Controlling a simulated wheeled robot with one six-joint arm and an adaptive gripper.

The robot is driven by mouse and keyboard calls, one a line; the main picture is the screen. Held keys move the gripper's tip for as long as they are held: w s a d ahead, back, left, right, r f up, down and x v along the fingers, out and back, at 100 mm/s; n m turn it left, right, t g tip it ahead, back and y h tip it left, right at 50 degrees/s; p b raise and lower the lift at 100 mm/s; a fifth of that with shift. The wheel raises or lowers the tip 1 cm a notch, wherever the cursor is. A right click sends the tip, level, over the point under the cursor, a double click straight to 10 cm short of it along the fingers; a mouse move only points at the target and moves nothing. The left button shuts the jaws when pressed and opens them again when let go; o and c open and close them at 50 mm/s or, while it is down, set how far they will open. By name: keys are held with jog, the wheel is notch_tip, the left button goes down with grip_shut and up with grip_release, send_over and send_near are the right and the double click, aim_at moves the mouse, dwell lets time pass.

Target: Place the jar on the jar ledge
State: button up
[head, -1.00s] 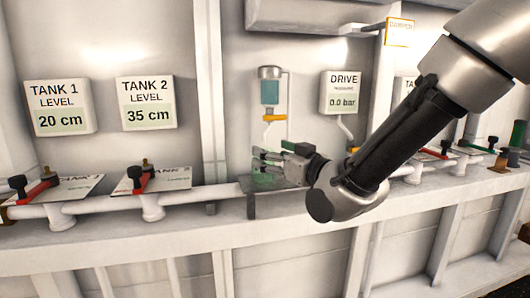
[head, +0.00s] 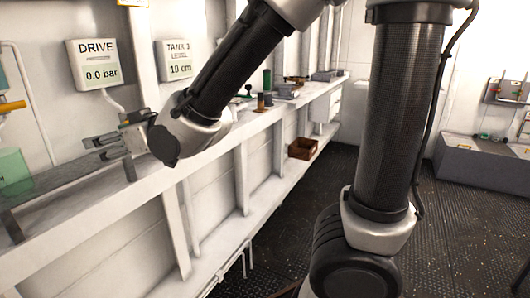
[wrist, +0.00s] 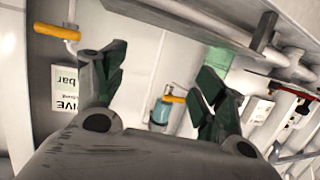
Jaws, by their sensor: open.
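The jar (head: 14,170) is pale green and see-through, cut by the left edge of the head view. It stands upright on the jar ledge (head: 72,172), a narrow grey shelf. In the wrist view, which is upside down, the jar (wrist: 218,60) shows partly behind the right finger, against the dark ledge (wrist: 190,22). My gripper (head: 100,142) is to the right of the jar, apart from it. Its fingers (wrist: 160,85) are spread wide with nothing between them.
A sight glass with an orange-handled tap (head: 10,106) is above the jar. The DRIVE gauge (head: 98,65) is on the wall above my gripper. The white bench (head: 215,140) runs away to the right, with a brown crate (head: 303,148) below.

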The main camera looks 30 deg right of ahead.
jog(key=s+d+f+m+g+h, duration=0.15)
jog(key=d+h, duration=0.25)
jog(key=d, duration=0.8)
jog(key=s+d+m+g+h, duration=0.1)
jog(key=s+d+m+h, duration=0.2)
jog(key=d, duration=0.9)
jog(key=s+d+f+m+g+h, duration=0.2)
jog(key=s+d+m+g+h, duration=0.1)
jog(key=s+d, duration=0.9)
jog(key=s+m+g, duration=0.1)
jog(key=s, duration=0.2)
jog(key=shift+s+d, duration=0.3)
jog(key=shift+s, duration=0.1)
